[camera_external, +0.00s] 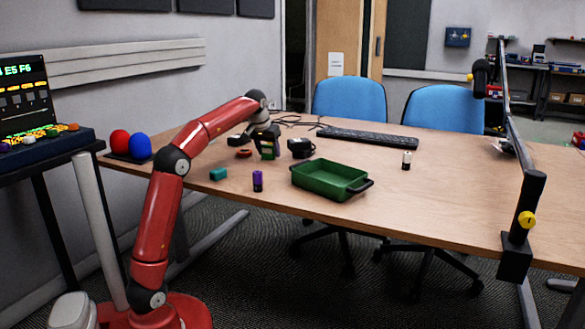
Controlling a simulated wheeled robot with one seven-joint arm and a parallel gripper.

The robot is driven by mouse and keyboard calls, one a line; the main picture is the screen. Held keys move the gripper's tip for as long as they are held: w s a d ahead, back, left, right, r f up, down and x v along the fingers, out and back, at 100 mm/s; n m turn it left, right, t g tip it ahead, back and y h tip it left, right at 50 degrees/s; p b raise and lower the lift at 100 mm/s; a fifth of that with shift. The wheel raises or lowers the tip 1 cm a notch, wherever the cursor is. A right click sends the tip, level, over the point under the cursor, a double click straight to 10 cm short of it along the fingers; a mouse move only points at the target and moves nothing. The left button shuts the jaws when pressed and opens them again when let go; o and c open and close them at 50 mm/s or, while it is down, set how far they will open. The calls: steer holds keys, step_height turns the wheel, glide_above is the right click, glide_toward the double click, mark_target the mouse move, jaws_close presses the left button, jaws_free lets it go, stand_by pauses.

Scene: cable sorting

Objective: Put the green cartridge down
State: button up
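My gripper (267,148) is at the end of the red arm, low over the left part of the wooden table. A small dark green piece, the green cartridge (268,151), shows between its fingers, and the gripper looks shut on it. The fingers hide part of it. It is close to the table top, but I cannot tell whether it touches. A teal block (218,174) lies on the table to the left and nearer the camera.
A green tray (318,191) with dark handles stands right of the gripper. A purple battery (258,181), a dark box (301,148), a red ring-like piece (244,153), a white-and-black battery (406,160) and a keyboard (367,137) are on the table (450,200). The right side is mostly clear.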

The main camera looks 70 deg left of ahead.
steer(key=shift+o, duration=1.1)
steer(key=shift+r, duration=0.2)
steer(key=p+v, duration=0.4)
steer(key=v, duration=0.8)
